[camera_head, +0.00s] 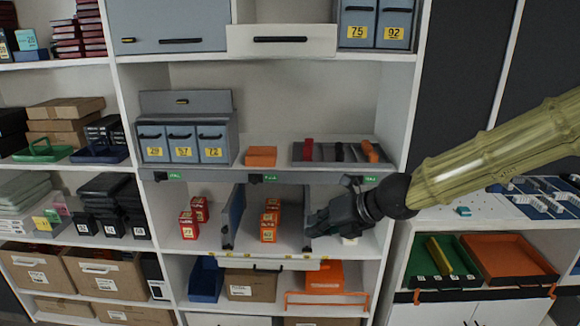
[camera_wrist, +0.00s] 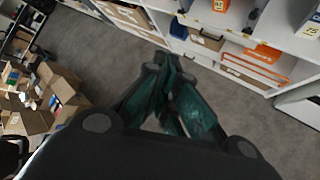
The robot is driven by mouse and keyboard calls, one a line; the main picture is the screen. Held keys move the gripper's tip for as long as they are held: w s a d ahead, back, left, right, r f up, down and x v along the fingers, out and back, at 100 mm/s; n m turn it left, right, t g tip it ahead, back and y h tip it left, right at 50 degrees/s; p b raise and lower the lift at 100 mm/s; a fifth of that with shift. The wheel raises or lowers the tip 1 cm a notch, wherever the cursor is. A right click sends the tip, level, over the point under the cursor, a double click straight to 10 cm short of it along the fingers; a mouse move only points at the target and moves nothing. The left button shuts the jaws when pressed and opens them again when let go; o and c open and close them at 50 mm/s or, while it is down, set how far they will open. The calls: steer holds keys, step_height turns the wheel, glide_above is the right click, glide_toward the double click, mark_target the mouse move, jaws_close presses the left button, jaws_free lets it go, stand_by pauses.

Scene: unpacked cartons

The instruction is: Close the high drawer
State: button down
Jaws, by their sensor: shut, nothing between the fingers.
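The high drawer (camera_head: 281,41) is at the top middle of the shelving in the head view. Its white front with a dark bar handle (camera_head: 281,39) stands forward of the grey cabinets beside it, so it looks pulled out. My gripper (camera_head: 318,226) is well below it, in front of the middle shelf bay, apart from the drawer. The fingers are shut and empty. In the wrist view my gripper (camera_wrist: 172,90) points down over the grey floor, and the high drawer is not seen there.
A lower white drawer front (camera_head: 268,264) with a dark handle lies below my gripper. Grey dividers (camera_head: 233,216) and small red boxes (camera_head: 269,220) stand in the bay beside it. Open cartons (camera_wrist: 62,90) lie on the floor. The space before the high drawer looks clear.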

step_height(320, 180, up, 16)
steer(key=w+a+f+m+t+y, duration=0.1)
steer(key=w+m+t+y, duration=0.1)
steer(key=w+m+t, duration=0.15)
steer(key=m+t+y, duration=0.3)
steer(key=m+t, duration=0.1)
steer(key=m, duration=0.3)
glide_toward(284, 39)
steer(key=s+d+f, duration=0.1)
steer(key=s+f, duration=0.2)
steer(key=s, duration=0.1)
steer(key=w+a+p, duration=0.6)
steer(key=w+p, duration=0.1)
steer(key=w, duration=0.4)
steer(key=shift+w+a+f, duration=0.25)
steer(key=shift+a, duration=0.15)
steer(key=shift+d+g, duration=0.1)
steer(key=shift+g, duration=0.15)
